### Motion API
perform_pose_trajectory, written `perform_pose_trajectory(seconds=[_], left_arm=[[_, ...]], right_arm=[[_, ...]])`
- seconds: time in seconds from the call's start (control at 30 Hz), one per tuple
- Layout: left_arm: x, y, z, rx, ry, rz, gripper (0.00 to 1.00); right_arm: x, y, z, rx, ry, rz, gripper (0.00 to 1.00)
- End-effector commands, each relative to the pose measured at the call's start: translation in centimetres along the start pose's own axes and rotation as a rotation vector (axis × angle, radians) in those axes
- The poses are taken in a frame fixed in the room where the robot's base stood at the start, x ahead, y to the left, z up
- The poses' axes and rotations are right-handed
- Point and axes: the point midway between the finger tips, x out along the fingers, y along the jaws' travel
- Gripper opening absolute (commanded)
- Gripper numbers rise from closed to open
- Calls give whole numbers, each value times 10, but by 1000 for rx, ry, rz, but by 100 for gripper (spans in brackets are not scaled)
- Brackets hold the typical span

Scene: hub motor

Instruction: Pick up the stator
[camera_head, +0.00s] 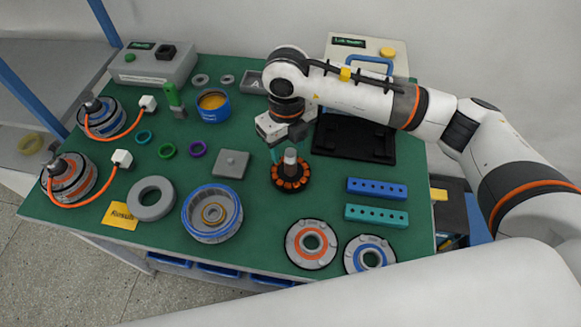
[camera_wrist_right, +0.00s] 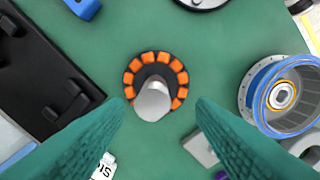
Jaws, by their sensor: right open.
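The stator (camera_head: 291,178) is a dark ring with orange coils around it and a grey shaft standing up from its middle. It rests on the green table near the centre. In the right wrist view the stator (camera_wrist_right: 154,82) lies ahead of the fingertips, a little above the middle of the picture. My right gripper (camera_head: 288,152) is open and points down just above the stator, with its teal fingers apart. In the wrist view the right gripper (camera_wrist_right: 160,108) has its fingers on both sides of the shaft's line with nothing between them. My left gripper is not in view.
A blue-rimmed hub (camera_head: 212,213) stands left of the stator, with a grey square block (camera_head: 232,164) nearby. A black tray (camera_head: 354,138) lies behind right. Blue (camera_head: 377,188) and teal (camera_head: 376,216) bars lie right. Two round covers (camera_head: 311,243) are in front.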

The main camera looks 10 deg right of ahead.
Motion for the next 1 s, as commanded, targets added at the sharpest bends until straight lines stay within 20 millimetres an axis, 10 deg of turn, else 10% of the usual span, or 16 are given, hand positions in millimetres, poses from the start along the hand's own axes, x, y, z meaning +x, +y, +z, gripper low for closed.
perform_pose_trajectory(seconds=[0.6,1.0], left_arm=[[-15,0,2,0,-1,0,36],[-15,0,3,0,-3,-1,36]], right_arm=[[49,6,2,-1,0,-1,51],[47,6,2,-1,3,-2,0]])
